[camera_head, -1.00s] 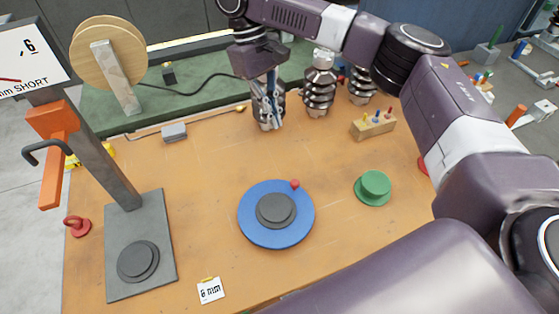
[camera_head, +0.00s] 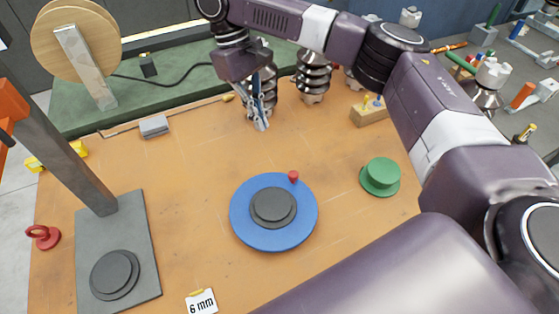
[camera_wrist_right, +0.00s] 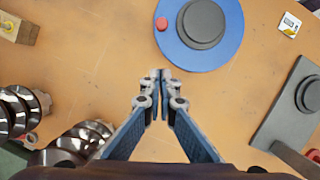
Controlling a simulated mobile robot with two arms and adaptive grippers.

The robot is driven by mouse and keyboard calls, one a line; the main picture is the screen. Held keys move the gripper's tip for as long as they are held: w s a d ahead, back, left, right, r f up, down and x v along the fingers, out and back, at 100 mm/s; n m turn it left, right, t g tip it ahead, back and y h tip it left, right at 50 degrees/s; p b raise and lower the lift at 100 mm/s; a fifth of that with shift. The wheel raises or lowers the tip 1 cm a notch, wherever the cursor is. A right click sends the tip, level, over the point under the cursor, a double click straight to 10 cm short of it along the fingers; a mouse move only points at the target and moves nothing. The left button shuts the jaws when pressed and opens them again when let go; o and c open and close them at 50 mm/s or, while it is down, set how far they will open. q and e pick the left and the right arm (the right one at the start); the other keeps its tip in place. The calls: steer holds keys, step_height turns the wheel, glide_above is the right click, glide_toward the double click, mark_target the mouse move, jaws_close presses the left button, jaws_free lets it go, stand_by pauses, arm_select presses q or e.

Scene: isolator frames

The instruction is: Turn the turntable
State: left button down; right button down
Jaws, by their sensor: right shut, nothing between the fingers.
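The turntable (camera_head: 245,233) is a blue disc with a dark grey round hub in the middle of the orange bench. A small red knob (camera_head: 293,177) stands on its rim at the upper right in the head view. In the right wrist view the turntable (camera_wrist_right: 222,53) is at the top, with the red knob (camera_wrist_right: 162,24) at its left edge. My right gripper (camera_head: 262,127) is shut and empty, pointing down above the bench, behind the turntable and apart from it. Its closed fingertips also show in the right wrist view (camera_wrist_right: 160,75). My left gripper is not in view.
A green flanged cap (camera_head: 381,177) lies right of the turntable. A grey stand (camera_head: 140,235) is at the left, a 6 mm card (camera_head: 202,302) in front. Ribbed insulators (camera_head: 313,75) and a wooden peg block (camera_head: 370,115) stand behind. Bench between gripper and turntable is clear.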

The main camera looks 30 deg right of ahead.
glide_toward(283, 175)
steer(key=f, duration=0.3)
steer(key=shift+w+a+f, duration=0.15)
steer(key=shift+w+f, duration=0.15)
steer(key=shift+w, duration=0.1)
steer(key=s, duration=0.1)
steer(key=s+d+p, duration=0.1)
steer(key=shift+s+f, duration=0.25)
steer(key=shift+s, duration=0.05)
steer(key=shift+s+d+f, duration=0.15)
steer(key=shift+s+f, duration=0.05)
steer(key=shift+s, duration=0.4)
steer(key=shift+p, duration=0.35)
